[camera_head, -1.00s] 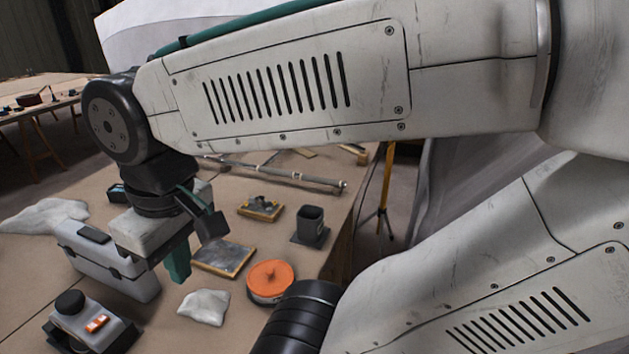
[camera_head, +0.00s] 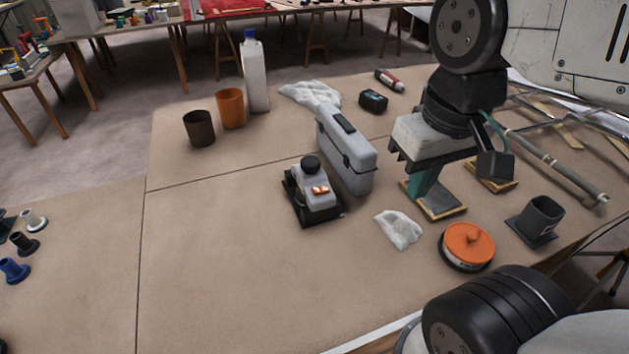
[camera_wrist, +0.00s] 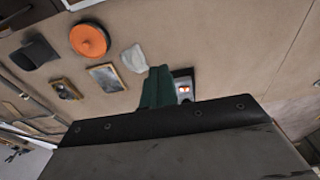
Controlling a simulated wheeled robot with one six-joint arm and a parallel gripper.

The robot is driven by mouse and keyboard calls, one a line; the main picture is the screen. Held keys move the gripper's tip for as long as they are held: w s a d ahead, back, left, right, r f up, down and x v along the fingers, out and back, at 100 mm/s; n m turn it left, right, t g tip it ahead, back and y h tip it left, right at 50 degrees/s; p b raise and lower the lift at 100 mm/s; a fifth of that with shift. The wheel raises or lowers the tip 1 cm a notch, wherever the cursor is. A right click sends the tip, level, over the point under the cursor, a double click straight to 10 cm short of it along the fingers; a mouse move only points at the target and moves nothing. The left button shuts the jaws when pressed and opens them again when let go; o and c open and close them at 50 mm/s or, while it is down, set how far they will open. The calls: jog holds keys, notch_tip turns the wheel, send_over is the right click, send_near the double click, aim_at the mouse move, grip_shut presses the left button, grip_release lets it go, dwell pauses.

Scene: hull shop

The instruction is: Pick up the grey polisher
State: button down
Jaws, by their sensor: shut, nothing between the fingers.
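The grey polisher (camera_head: 318,189) sits upright on the brown table, with a black knob on top, orange switches and a dark base. In the wrist view the polisher (camera_wrist: 184,88) shows only in part, behind my green fingers. My gripper (camera_head: 418,192) is to the right of the polisher, past the grey case, above the table and apart from the polisher. Its fingers point down and are shut with nothing between them. In the wrist view the shut fingers of my gripper (camera_wrist: 158,75) show at the middle.
A grey case (camera_head: 345,160) stands close behind and right of the polisher. A white rag (camera_head: 398,230), an orange-lidded tin (camera_head: 467,245) and a dark holder (camera_head: 537,220) lie to the right. Orange (camera_head: 231,108) and brown (camera_head: 199,128) cups stand far left.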

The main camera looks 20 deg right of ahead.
jog(key=c, duration=1.5)
grip_release()
jog(key=o, duration=0.5)
jog(key=shift+w+f+g, duration=0.15)
jog(key=shift+f+g, duration=0.15)
jog(key=shift+f, duration=0.1)
jog(key=o, duration=0.7)
jog(key=shift+w+a+f+g, duration=0.15)
jog(key=shift+w+f+g, duration=0.15)
jog(key=shift+w, duration=0.25)
jog(key=shift+w+a+f+g, duration=0.15)
jog(key=shift+w+f+g, duration=0.1)
jog(key=shift+w, duration=0.25)
jog(key=g, duration=0.1)
send_over(311, 161)
jog(key=s, duration=0.5)
jog(key=f, duration=1.1)
jog(key=shift+s+d+f, duration=0.15)
jog(key=shift+d+f, duration=0.1)
jog(key=shift+f, duration=0.05)
jog(key=shift+t, duration=0.65)
jog(key=w, duration=0.4)
jog(key=shift+w+a+f, duration=0.1)
jog(key=shift+w+a, duration=0.15)
jog(key=shift+w, duration=0.15)
jog(key=shift+w+f, duration=0.15)
jog(key=shift+f, duration=3.55)
